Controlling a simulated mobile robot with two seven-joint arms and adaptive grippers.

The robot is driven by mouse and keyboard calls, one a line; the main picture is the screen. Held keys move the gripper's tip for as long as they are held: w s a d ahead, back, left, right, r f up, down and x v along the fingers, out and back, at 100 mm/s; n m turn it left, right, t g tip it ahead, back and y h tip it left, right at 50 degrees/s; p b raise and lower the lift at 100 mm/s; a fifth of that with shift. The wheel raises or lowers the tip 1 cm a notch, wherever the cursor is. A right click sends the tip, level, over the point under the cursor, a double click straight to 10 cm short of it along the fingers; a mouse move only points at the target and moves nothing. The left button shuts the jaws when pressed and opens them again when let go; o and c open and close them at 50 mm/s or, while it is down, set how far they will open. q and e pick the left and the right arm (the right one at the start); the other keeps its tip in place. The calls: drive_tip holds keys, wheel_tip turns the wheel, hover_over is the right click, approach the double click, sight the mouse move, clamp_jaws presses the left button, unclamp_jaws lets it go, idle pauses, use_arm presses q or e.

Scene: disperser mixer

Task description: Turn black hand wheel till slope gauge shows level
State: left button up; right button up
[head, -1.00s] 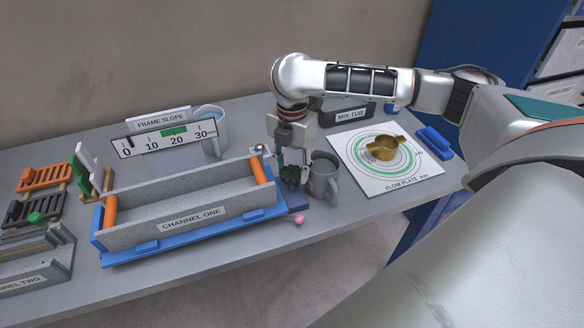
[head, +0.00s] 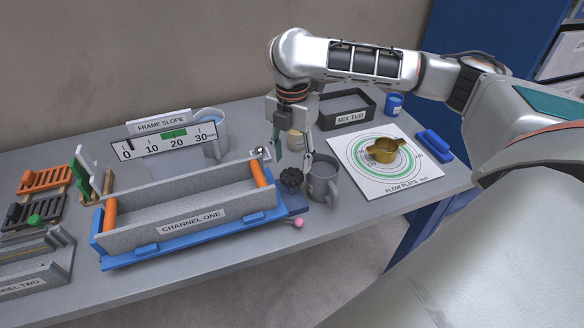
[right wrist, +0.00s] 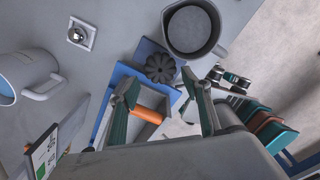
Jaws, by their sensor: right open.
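The black hand wheel (head: 291,179) is a small lobed knob at the right end of the blue frame (head: 185,238) that carries the grey CHANNEL ONE trough. The FRAME SLOPE gauge (head: 164,141) stands behind it, with a 0 to 30 scale and a green band near 20. Its dark pointer mark appears near 0. My right gripper (head: 293,158) is open and empty above the wheel, fingers pointing down. In the right wrist view the wheel (right wrist: 160,68) lies just beyond and between the open fingertips (right wrist: 160,92), apart from them. My left gripper is not in view.
A grey mug (head: 323,180) stands close to the right of the wheel. A pink ball (head: 299,223) is at the bench's front. The flow plate (head: 375,180) with a brass cup lies farther right, and a black MIX TUB (head: 347,112) stands behind.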

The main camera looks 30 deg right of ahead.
sight(292, 175)
wheel_tip(292, 175, up, 7)
idle(0.3)
